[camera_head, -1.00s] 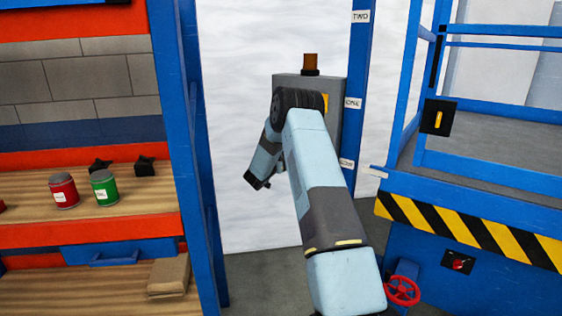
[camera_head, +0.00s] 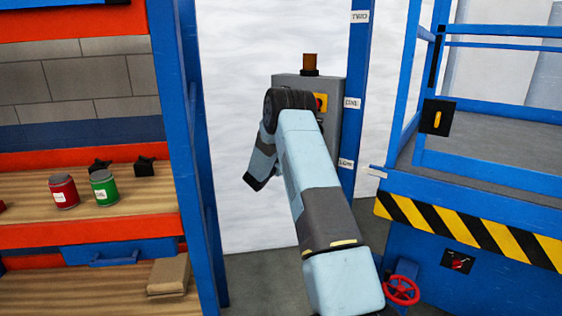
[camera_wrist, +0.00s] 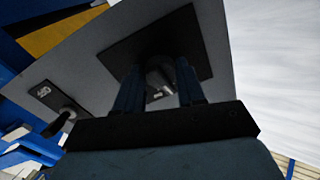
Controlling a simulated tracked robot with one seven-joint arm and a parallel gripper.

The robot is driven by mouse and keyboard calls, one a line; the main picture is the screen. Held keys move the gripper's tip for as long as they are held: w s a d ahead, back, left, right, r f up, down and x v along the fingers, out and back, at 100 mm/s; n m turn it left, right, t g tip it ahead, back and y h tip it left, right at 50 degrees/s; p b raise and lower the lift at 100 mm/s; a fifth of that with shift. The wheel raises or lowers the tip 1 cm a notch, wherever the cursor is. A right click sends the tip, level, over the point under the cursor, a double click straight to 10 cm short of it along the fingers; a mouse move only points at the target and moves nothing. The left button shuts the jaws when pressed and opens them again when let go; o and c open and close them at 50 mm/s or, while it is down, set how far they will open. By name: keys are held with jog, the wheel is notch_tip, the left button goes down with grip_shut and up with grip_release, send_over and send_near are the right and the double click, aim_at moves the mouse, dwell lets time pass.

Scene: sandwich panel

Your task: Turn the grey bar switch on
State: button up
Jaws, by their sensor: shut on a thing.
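The grey bar switch (camera_wrist: 158,74) sits on a black square plate (camera_wrist: 128,42) on the grey panel (camera_wrist: 85,62) in the wrist view. The two dark fingers of my gripper (camera_wrist: 160,90) stand on either side of the bar and are shut on it. The bar's exact angle is hard to tell in the dim light. In the head view, the grey panel box (camera_head: 289,82) is partly covered by my arm. My gripper and the bar switch are hidden there.
A brown-orange lamp (camera_head: 310,63) tops the box. A red button on a yellow plate (camera_head: 321,103) shows beside my arm. A small black knob (camera_wrist: 66,112) is on the panel. Shelves with red (camera_head: 64,191) and green (camera_head: 104,187) cans stand left; a blue railed platform (camera_head: 470,190) stands right.

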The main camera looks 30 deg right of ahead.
jog(key=m, duration=0.4)
jog(key=shift+w+a+r+m, duration=0.15)
jog(key=shift+w+a+m, duration=0.1)
jog(key=shift+w+m, duration=0.1)
jog(key=shift+m+h, duration=0.4)
jog(key=shift+m, duration=1.55)
jog(key=o, duration=0.8)
jog(key=shift+c, duration=0.2)
jog(key=shift+o, duration=1.4)
jog(key=shift+d, duration=0.1)
jog(key=shift+s, duration=0.1)
